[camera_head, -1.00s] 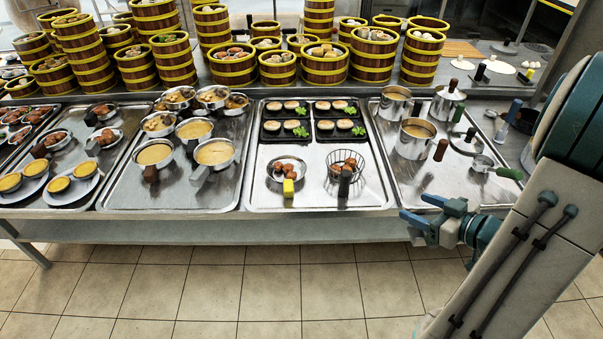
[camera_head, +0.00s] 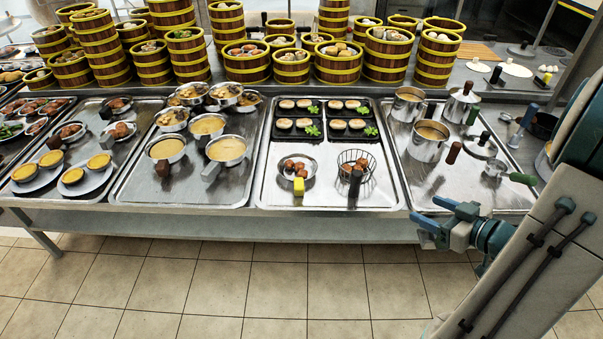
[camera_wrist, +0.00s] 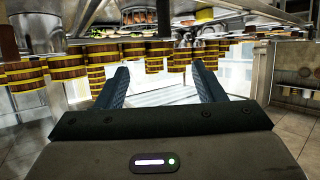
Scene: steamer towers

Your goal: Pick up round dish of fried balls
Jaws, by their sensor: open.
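The round dish of fried balls (camera_head: 310,172) is a shallow steel dish with a few brown balls and a yellow block at its front edge. It sits on the front left of a steel tray (camera_head: 268,200) in the head view. My gripper (camera_head: 424,222) is off to the right of the dish, just in front of the counter edge, open and empty. In the wrist view my gripper's two fingers (camera_wrist: 160,80) are spread apart with nothing between them.
A wire basket of brown balls (camera_head: 355,160) with a dark handle stands right of the dish. Black square plates (camera_head: 297,138) lie behind. Trays with pots (camera_head: 430,140) and pans (camera_head: 226,148) flank it. Steamer towers (camera_head: 385,60) line the back. The tiled floor ahead is clear.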

